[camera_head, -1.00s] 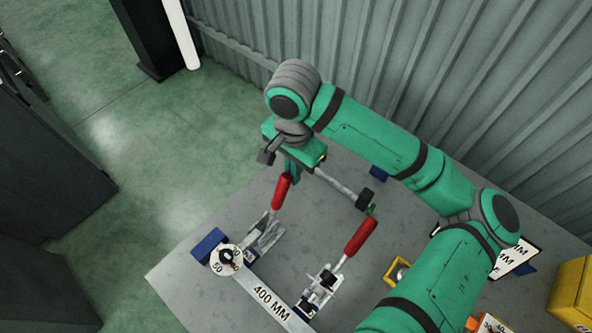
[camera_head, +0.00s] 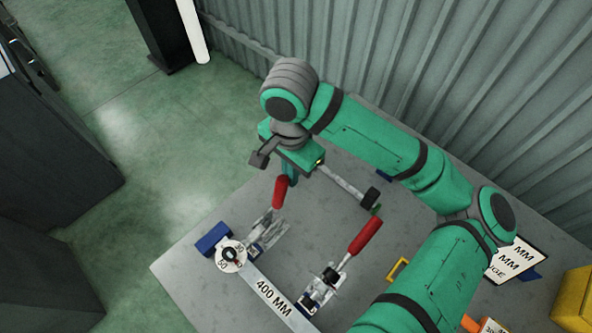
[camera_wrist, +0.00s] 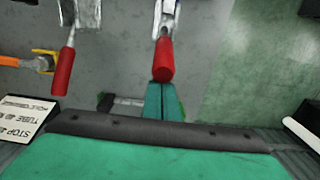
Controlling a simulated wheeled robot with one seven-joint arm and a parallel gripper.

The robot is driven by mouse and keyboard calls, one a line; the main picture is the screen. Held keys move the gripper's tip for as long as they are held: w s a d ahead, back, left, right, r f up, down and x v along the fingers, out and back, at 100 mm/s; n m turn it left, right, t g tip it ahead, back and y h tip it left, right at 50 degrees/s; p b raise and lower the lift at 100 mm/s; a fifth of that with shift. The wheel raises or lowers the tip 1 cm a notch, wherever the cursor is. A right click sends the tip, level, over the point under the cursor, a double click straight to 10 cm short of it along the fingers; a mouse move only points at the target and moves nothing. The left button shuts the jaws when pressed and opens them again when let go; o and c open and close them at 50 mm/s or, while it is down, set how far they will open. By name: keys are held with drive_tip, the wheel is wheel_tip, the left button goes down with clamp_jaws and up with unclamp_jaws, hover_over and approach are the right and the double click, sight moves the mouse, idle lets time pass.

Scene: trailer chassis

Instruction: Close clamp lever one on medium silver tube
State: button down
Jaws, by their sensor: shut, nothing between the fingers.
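Two toggle clamps with red-handled levers stand on the grey table. The left clamp's red lever (camera_head: 280,192) points up and away from the table. The right clamp's red lever (camera_head: 365,236) leans up to the right. My gripper (camera_head: 290,170) is shut and empty behind the left lever, partly hidden by my wrist. In the wrist view, my green fingers (camera_wrist: 163,97) are together right at the near end of a red lever (camera_wrist: 163,62), touching or very close; I cannot tell which. The other lever (camera_wrist: 63,72) is to the left.
A flat bar marked 400 MM (camera_head: 272,298) runs along the front of the clamps, with a round white dial (camera_head: 231,256) and a blue block (camera_head: 212,238) at its left end. A yellow frame (camera_head: 397,270) and signs (camera_head: 512,260) are at the right. A corrugated wall stands behind the table.

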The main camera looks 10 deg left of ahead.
drive_tip(key=shift+s+a, duration=0.15)
drive_tip(key=shift+s, duration=0.1)
drive_tip(key=shift+s+a+r, duration=0.2)
drive_tip(key=shift+s+a, duration=0.4)
drive_tip(key=shift+s, duration=0.3)
drive_tip(key=shift+r, duration=4.05)
drive_tip(key=shift+w, duration=0.1)
